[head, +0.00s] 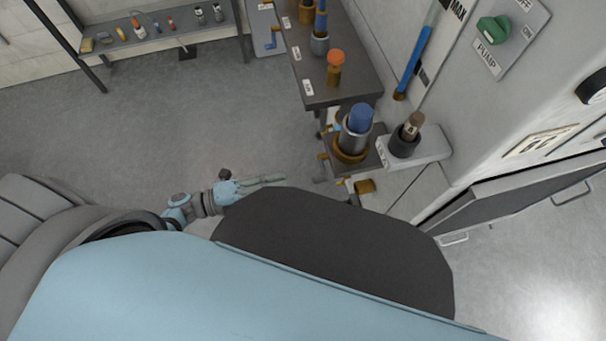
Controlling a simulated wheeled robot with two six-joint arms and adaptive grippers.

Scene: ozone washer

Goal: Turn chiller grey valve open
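Pipe fittings (340,128) stand below and beside the dark bench at centre right, with brass-coloured parts among them. A small grey handle-like part (321,180) shows low beside these fittings; I cannot tell for sure that it is the chiller's grey valve, or how it is turned. My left gripper (284,180) is left of it, its thin grey fingers pointing right toward it with a gap between. Nothing shows held in it. The fingers look close together, but their opening is unclear from this angle. My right gripper is out of view.
A dark bench (347,88) carries orange- and blue-topped fittings. A white ledge (428,150) holds a dark cup with a brown bottle. A wall panel has a green pump switch (493,30). A shelf (165,35) with small items stands far left. The grey floor between is clear.

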